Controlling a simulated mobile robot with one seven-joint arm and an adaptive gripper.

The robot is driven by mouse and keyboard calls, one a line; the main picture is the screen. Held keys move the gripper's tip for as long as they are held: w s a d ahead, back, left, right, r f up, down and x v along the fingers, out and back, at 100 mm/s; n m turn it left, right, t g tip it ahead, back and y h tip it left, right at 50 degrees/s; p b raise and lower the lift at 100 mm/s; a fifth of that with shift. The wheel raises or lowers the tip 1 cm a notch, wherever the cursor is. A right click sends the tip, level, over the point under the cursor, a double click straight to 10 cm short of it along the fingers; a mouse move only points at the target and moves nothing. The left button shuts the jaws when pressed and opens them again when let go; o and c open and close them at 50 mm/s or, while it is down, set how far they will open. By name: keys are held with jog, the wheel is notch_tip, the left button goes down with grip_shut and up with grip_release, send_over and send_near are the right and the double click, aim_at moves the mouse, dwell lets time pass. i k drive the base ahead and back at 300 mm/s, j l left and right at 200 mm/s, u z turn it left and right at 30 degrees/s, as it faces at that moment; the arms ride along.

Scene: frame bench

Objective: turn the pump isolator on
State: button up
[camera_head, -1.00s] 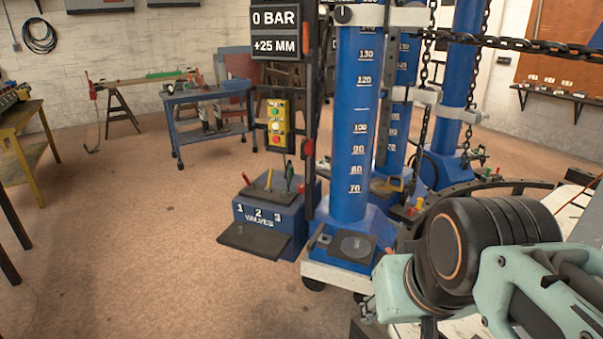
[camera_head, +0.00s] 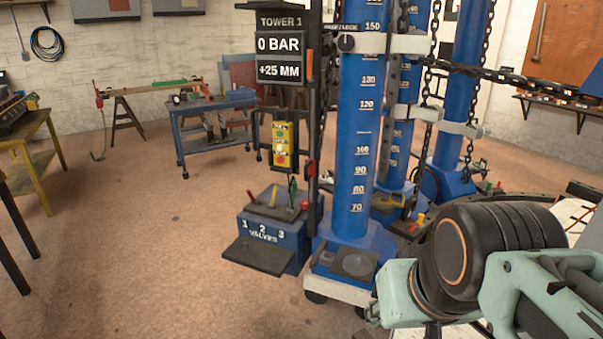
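No part is clearly labelled as the pump isolator, so I cannot tell which it is. A black tower panel (camera_head: 282,21) marked TOWER 1 reads 0 BAR and +25 MM. An orange-red part (camera_head: 310,66) is on its right edge, and a red handle-like part (camera_head: 311,168) sits lower on the post. A yellow control box (camera_head: 285,145) with coloured buttons hangs below the panel. A black knob (camera_head: 346,43) is on the tower's upper bracket. My mint-green and black arm fills the lower right, in front of the tower's base; my gripper's fingers are not in view.
A blue valve box (camera_head: 272,228) with small levers stands left of the blue tower column (camera_head: 357,120). Chains hang and stretch around the towers. A blue trolley (camera_head: 215,130) and yellow bench (camera_head: 35,160) stand at left. The brown floor in front of them is clear.

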aim_at(304, 202)
jog(key=i+j+u, duration=1.2)
jog(key=i, duration=0.2)
jog(key=i+u, duration=0.35)
jog(key=i, duration=1.3)
jog(key=i+z, duration=0.4)
jog(key=i+j+z, duration=0.1)
jog(key=i+z, duration=0.25)
jog(key=i, duration=0.25)
jog(key=i+l+z, duration=0.1)
jog(key=i+z, duration=0.7)
jog(key=z, duration=0.15)
